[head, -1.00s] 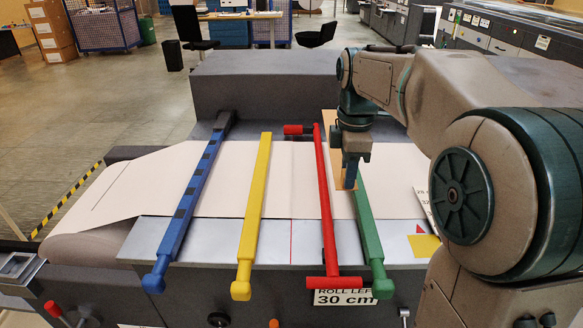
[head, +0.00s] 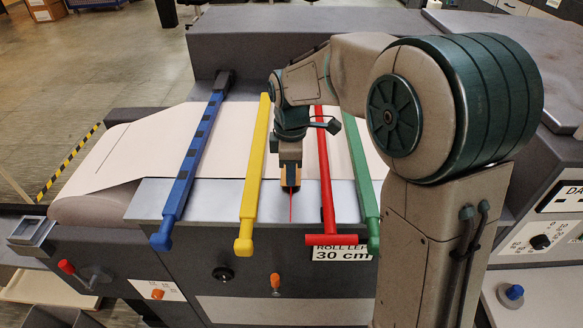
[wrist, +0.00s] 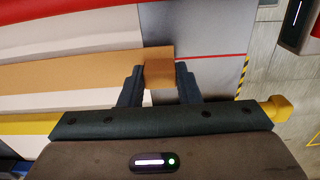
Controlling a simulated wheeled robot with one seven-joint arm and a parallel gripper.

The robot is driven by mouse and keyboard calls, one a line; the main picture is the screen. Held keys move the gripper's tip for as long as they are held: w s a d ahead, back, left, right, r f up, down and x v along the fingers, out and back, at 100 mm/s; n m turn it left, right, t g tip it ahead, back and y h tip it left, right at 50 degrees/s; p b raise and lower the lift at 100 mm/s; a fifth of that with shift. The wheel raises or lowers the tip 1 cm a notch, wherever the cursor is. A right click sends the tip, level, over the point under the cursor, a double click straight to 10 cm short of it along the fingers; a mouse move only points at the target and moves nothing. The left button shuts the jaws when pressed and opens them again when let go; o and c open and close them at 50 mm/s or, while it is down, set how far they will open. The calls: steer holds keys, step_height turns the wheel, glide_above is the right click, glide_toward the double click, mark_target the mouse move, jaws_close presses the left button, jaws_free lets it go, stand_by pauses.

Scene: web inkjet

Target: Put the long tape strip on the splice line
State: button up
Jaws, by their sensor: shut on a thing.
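My gripper (head: 290,184) is shut on the tan long tape strip (wrist: 85,73), near the strip's end, between the yellow and red bars. In the wrist view the strip passes between my fingertips (wrist: 160,82) and runs off to the left. The splice line is a thin red line (head: 291,210) on the grey metal plate (head: 230,195). In the wrist view the splice line (wrist: 212,56) shows to the right of the strip's end, roughly parallel to it. Most of the strip is hidden in the head view. I cannot tell whether it touches the surface.
A yellow bar (head: 254,170) lies left of my gripper and a red bar (head: 325,185) right of it. A blue bar (head: 190,165) and a green bar (head: 362,180) lie farther out. Pale paper web (head: 150,150) covers the table behind the plate.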

steer(key=shift+f, duration=0.25)
steer(key=shift+f, duration=0.35)
steer(key=o, duration=1)
steer(key=shift+c, duration=0.2)
steer(key=shift+r, duration=0.15)
step_height(320, 180, up, 12)
steer(key=s+d+f+m+t, duration=0.1)
steer(key=s+d+f+m, duration=0.1)
steer(key=s+d+m, duration=0.2)
steer(key=s+d+f+m+t, duration=0.1)
steer(key=s+d+f+m, duration=0.2)
steer(key=s+d+m, duration=0.2)
steer(key=s+d+f+m+t, duration=0.1)
steer(key=s+d+f+m, duration=0.1)
steer(key=s+d+m, duration=0.3)
steer(key=shift+s+f+m+b, duration=0.15)
steer(key=shift+s+m, duration=0.75)
steer(key=shift+s, duration=0.45)
steer(key=shift+s+f+m+b, duration=0.15)
steer(key=shift+s+m, duration=0.75)
steer(key=shift+s, duration=0.45)
